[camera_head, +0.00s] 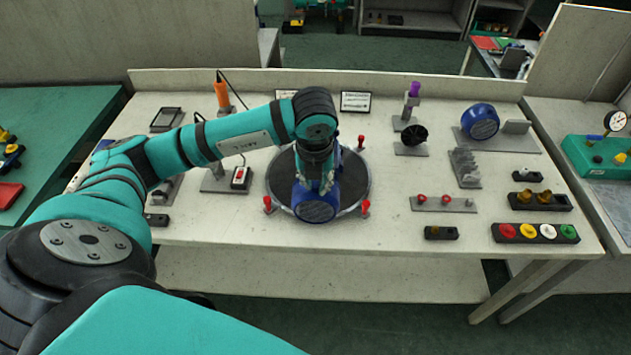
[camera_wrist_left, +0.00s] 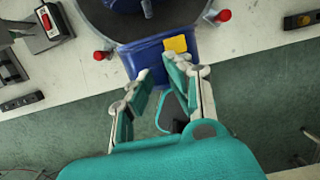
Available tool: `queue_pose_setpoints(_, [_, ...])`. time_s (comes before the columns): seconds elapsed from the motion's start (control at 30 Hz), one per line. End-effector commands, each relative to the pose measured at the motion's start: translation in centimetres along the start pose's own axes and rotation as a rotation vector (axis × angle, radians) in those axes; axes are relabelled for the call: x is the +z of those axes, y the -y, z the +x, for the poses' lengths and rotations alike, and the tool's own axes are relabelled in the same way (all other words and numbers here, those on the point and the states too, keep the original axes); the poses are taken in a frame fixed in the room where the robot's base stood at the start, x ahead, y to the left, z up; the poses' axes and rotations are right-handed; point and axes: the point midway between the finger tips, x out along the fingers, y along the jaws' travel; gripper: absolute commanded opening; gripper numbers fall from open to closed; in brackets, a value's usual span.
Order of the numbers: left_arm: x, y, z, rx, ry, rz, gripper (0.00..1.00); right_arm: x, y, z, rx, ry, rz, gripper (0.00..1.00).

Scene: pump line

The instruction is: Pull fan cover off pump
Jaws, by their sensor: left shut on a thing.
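The pump (camera_head: 338,170) stands on a round dark turntable (camera_head: 360,186) in the middle of the bench, largely hidden by my left arm. The blue fan cover (camera_head: 316,209) is at the pump's near end, its round dark face toward me. In the left wrist view the fan cover (camera_wrist_left: 148,55) shows a yellow label. Whether the cover is still joined to the pump is unclear. My right gripper is not in view.
Red-knobbed clamps (camera_head: 365,207) stand around the turntable. At right are a blue round part (camera_head: 480,121) on a grey plate, a black fan wheel (camera_head: 414,134) and a row of coloured caps (camera_head: 535,233). The bench front before the turntable is clear.

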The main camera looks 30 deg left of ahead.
Motion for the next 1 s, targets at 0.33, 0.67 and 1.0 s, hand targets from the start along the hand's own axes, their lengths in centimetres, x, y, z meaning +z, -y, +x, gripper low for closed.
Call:
queue_pose_setpoints(0.33, [0.5, 0.0, -2.3, -0.001, 0.002, -0.001, 0.00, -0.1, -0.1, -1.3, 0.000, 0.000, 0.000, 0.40])
queue_pose_setpoints(0.67, [0.9, 0.0, -4.3, -0.002, 0.002, -0.001, 0.00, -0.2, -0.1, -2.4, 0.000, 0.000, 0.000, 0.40])
queue_pose_setpoints(1.0, [1.0, 0.0, -4.9, -0.001, 0.001, -0.001, 0.00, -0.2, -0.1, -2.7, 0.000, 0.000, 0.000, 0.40])
